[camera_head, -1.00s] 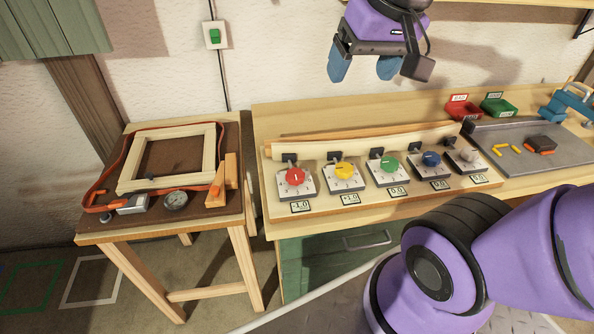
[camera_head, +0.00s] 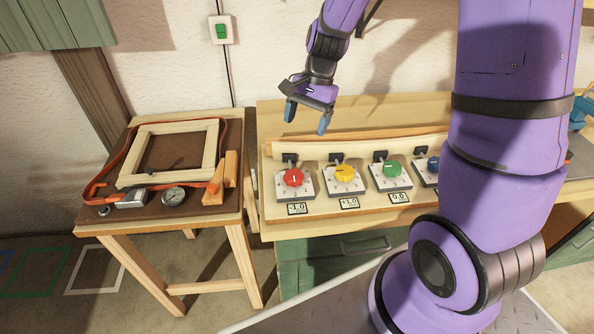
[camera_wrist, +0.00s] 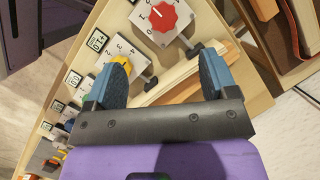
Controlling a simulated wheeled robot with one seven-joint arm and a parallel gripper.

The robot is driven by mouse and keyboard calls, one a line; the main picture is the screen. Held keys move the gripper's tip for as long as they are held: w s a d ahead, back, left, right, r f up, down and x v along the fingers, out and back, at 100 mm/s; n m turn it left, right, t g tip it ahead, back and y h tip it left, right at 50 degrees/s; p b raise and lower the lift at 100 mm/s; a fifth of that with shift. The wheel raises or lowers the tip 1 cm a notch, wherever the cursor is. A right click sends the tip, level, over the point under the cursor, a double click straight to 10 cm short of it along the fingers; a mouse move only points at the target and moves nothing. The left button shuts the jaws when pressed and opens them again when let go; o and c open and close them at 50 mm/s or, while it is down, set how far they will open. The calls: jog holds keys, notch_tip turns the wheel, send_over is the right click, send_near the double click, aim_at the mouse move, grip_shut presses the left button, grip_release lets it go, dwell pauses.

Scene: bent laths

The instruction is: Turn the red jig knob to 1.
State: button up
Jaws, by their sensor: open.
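The red jig knob (camera_head: 293,177) sits on a white dial plate at the left end of the jig, with a small card reading -1.0 (camera_head: 297,208) below it. In the wrist view the red knob (camera_wrist: 163,17) is at the top, beyond the fingertips, and digits show on its plate. My gripper (camera_head: 307,117) is open and empty, above and behind the red knob, apart from it. In the wrist view its blue fingers (camera_wrist: 165,85) are spread, with the yellow knob (camera_wrist: 121,63) partly hidden behind the left finger.
The yellow knob (camera_head: 344,173), green knob (camera_head: 391,168) and blue knob (camera_head: 433,164) stand to the right in a row. A bent lath (camera_head: 360,145) runs behind them. A side table at left holds a wooden frame (camera_head: 215,150) and a gauge (camera_head: 173,196). My arm hides the bench's right part.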

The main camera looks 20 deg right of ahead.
jog(key=m, duration=0.2)
send_near(294, 175)
jog(key=r, duration=0.2)
jog(key=shift+g+y, duration=0.3)
jog(key=shift+g, duration=0.1)
jog(key=x, duration=0.7)
jog(key=w+d+x, duration=0.1)
jog(key=x, duration=0.3)
jog(key=shift+f, duration=0.35)
jog(key=c, duration=0.9)
